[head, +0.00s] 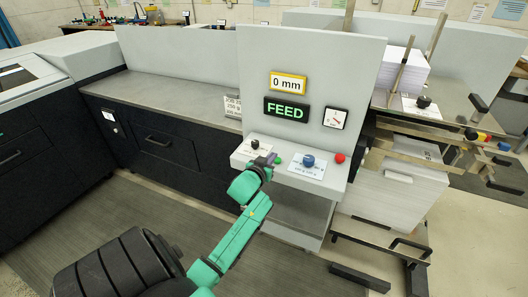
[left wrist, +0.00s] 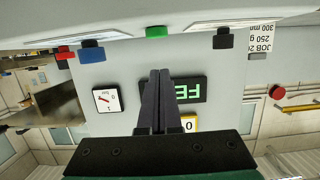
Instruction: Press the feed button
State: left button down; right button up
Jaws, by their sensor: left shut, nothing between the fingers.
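The green button (head: 279,160) sits on the light control shelf, between a black knob (head: 255,144) and a blue knob (head: 308,161). It also shows in the left wrist view (left wrist: 156,32), where the picture is upside down. My left gripper (head: 272,158) is shut and empty, close beside the green button in the head view. In the left wrist view its fingertips (left wrist: 160,74) are apart from the button. The FEED sign (head: 287,110) is lit green on the upright panel; the fingers hide part of it in the wrist view. My right gripper is not in view.
A red button (head: 340,158) is at the shelf's right end. The panel carries a "0 mm" display (head: 288,83) and a dial gauge (head: 335,118). A paper stack (head: 400,190) stands on a rack at the right.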

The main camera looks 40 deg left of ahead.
pick_arm(q)
jog(key=v, duration=0.6)
jog(key=shift+s+r+b, duration=0.2)
jog(key=shift+s+b, duration=0.15)
jog(key=shift+b, duration=0.1)
jog(key=s+d+f+m+g+h+b, duration=0.1)
jog(key=s+d+f+g+h, duration=0.2)
jog(key=f, duration=1.3)
jog(key=s+d+f+m+g, duration=0.25)
jog(key=s+d+f, duration=0.25)
jog(key=f, duration=1.1)
jog(key=s+d+f+m+g, duration=0.1)
jog(key=s+d+f+g, duration=0.1)
jog(key=s+f, duration=0.4)
jog(key=s+d+f+m+g+h, duration=0.1)
jog(key=s+f, duration=0.5)
jog(key=s, duration=0.7)
jog(key=s+d+f+m+g+h, duration=0.1)
jog(key=s+d+f+g, duration=0.3)
jog(key=s+f, duration=0.3)
jog(key=s+g, duration=0.1)
jog(key=s, duration=0.1)
jog(key=shift+s+b, duration=0.35)
jog(key=shift+b, duration=0.05)
